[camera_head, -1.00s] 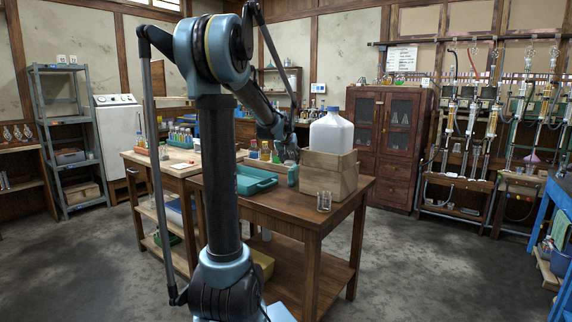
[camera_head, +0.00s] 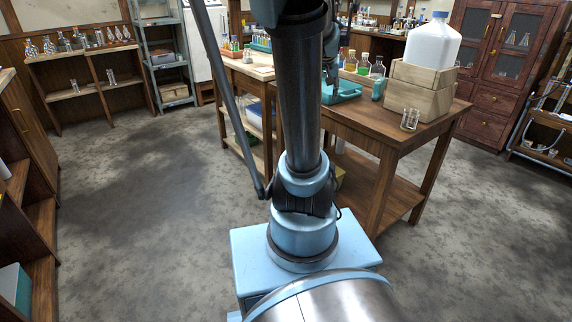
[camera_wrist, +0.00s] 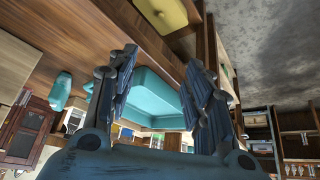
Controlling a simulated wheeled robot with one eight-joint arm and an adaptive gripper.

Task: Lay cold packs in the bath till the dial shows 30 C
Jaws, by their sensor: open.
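A teal tray (camera_head: 345,92) lies on the wooden table, partly behind my arm; it also shows in the wrist view (camera_wrist: 155,92). I cannot tell whether it is the bath or holds the cold packs. My gripper (camera_wrist: 162,62) is open, with the tray showing between its fingers and nothing in its grip. In the head view the fingers are not clear behind my arm. No dial or cold pack can be made out.
The table (camera_head: 405,132) also bears a wooden crate (camera_head: 418,98) with a white jug (camera_head: 432,45), glass beakers (camera_head: 410,119), a small teal object (camera_head: 378,89) and bottles. A shelf (camera_head: 95,75) of flasks stands left. Open floor (camera_head: 140,200) lies left of my base.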

